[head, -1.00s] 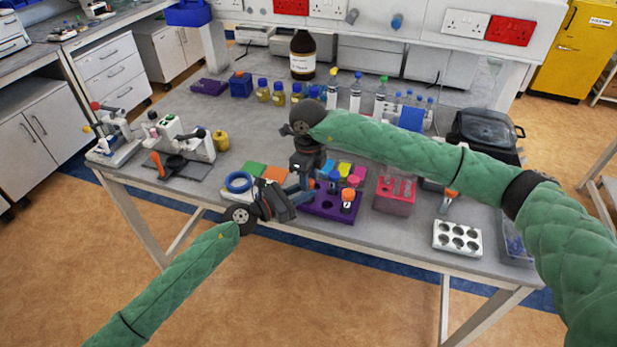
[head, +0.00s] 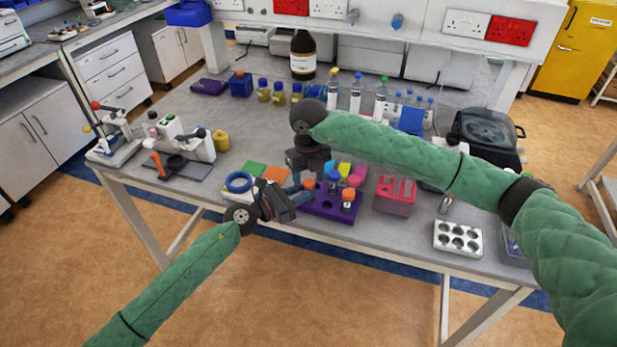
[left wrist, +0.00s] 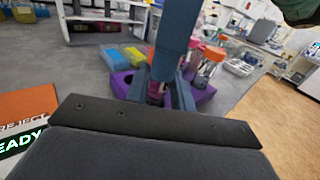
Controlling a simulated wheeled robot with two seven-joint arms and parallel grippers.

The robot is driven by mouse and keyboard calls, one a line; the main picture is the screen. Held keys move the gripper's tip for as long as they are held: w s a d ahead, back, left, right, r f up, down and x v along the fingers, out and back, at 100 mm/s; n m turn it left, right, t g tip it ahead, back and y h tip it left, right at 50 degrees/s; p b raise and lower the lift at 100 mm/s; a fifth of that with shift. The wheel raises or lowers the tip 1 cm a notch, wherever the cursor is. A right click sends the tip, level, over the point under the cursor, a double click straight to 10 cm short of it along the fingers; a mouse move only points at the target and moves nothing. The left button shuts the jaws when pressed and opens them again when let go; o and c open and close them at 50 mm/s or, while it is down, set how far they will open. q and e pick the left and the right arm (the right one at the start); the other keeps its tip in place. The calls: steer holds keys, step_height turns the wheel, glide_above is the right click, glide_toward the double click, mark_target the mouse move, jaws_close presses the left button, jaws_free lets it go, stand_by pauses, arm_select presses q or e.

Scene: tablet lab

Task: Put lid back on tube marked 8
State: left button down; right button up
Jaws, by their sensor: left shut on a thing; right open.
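My left gripper (head: 296,195) is shut at the left end of the purple rack (head: 325,211). In the left wrist view its fingers (left wrist: 162,88) close on a narrow tube, mostly hidden. An orange lid (head: 308,184) shows just above these fingers, apparently on the held tube; how well it is seated cannot be told. My right gripper (head: 306,171) is open, pointing down just above the lid. Another orange-lidded tube (head: 348,196), a blue-lidded tube (head: 334,178) and a pink-lidded tube (head: 353,181) stand at the rack. No number is readable.
A pink rack (head: 395,200) and a white block with holes (head: 457,240) stand to the right. A blue tape ring (head: 238,182) and coloured pads lie to the left. Bottles and syringes stand behind. The front table edge is close to my left gripper.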

steer(key=shift+r, duration=2.2)
steer(key=shift+c, duration=0.3)
